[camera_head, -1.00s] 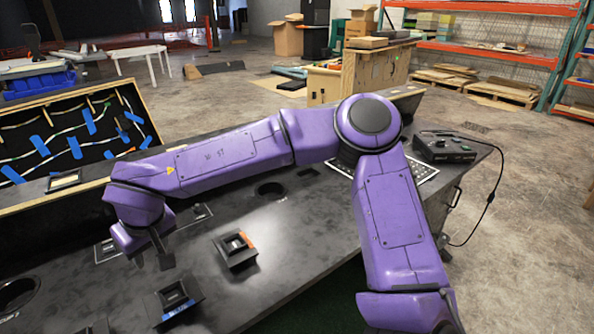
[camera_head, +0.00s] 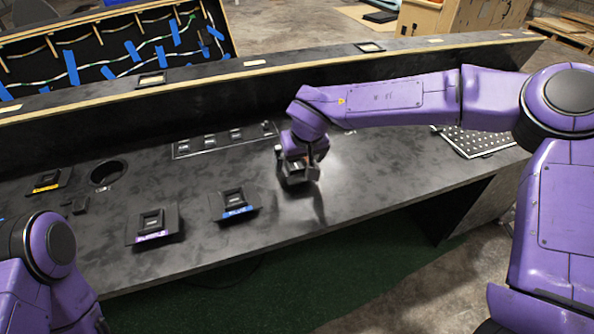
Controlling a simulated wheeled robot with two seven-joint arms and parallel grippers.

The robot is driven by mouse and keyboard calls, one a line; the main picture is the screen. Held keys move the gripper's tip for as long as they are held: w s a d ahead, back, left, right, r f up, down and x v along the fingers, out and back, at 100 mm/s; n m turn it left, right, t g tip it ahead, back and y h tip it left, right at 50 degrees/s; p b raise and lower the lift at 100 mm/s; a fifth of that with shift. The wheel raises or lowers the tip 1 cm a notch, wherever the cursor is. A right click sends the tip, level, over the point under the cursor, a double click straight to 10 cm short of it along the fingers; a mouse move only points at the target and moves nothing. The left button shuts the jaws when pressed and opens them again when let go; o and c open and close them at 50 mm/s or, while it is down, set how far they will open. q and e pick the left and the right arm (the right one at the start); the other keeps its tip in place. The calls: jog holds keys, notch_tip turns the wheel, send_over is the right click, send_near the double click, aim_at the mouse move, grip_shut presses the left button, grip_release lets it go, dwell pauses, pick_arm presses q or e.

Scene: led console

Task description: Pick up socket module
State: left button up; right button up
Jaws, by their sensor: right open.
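Black square socket modules sit on the dark console top. One has a blue label (camera_head: 233,205), one a purple label (camera_head: 153,224), and one a yellow label (camera_head: 48,181) at the far left. My right gripper (camera_head: 298,176) points down close to the console, right of the blue module, with its jaws open. It is over the place where the orange-marked module appears to sit; that module is largely or wholly hidden by the gripper. My left arm shows at the lower left, but its gripper is out of view.
A strip of small switches (camera_head: 222,138) lies behind the modules, with a round hole (camera_head: 107,172) to its left. A raised ledge (camera_head: 300,65) runs along the back. A perforated plate (camera_head: 478,141) lies at the right. The console's front right is bare.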

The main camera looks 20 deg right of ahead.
jog(key=x, duration=0.3)
jog(key=shift+w+r, duration=0.1)
jog(key=shift+r, duration=0.1)
jog(key=c, duration=1.1)
